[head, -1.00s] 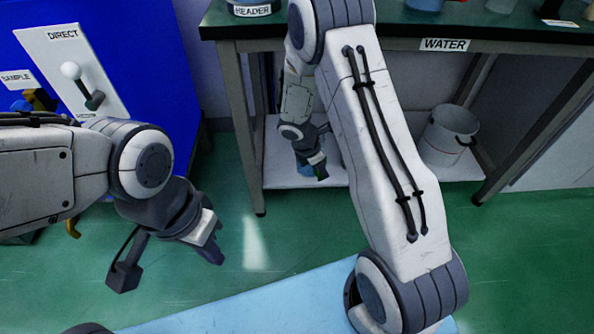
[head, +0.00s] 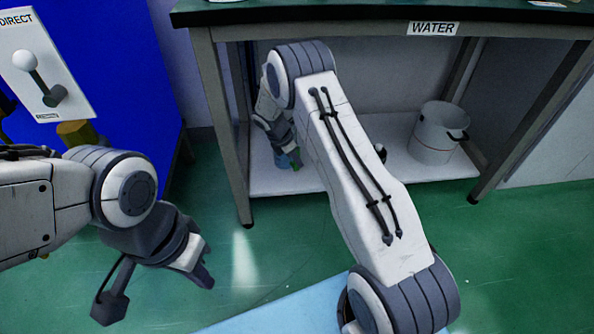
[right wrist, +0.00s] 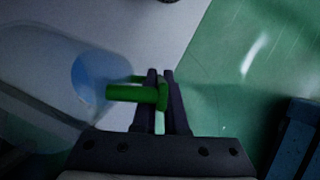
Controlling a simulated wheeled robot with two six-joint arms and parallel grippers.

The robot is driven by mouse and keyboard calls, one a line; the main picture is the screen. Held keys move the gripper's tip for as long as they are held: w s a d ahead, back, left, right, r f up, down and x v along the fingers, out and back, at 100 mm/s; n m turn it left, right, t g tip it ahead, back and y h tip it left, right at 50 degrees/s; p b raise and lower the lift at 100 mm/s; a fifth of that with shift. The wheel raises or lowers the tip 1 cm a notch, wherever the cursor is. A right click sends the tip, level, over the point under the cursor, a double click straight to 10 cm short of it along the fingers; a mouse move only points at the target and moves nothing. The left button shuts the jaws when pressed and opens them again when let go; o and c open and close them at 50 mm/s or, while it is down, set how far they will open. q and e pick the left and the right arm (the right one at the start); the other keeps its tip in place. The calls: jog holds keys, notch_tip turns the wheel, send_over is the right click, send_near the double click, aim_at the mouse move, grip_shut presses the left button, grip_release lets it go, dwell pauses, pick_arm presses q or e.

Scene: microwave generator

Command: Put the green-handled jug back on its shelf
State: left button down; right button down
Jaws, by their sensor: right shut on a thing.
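The jug (right wrist: 50,75) is a clear vessel with blue in it and a green handle (right wrist: 125,93), at the left of the right wrist view. My right gripper (right wrist: 160,74) is shut on that handle.
A white bucket (head: 436,135) stands on the right of the shelf. The table (head: 330,13) with a WATER label is above, with a leg (head: 222,130) left of the jug. A blue cabinet (head: 110,70) with a DIRECT lever panel (head: 40,60) is at the left.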

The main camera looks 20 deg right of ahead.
aim_at(297, 168)
notch_tip(297, 168, down, 4)
jog(key=b, duration=0.2)
jog(key=shift+r+b, duration=0.1)
jog(key=shift+b, duration=0.25)
jog(key=shift+r, duration=0.1)
jog(key=c, duration=1)
grip_release()
jog(key=shift+o, duration=0.2)
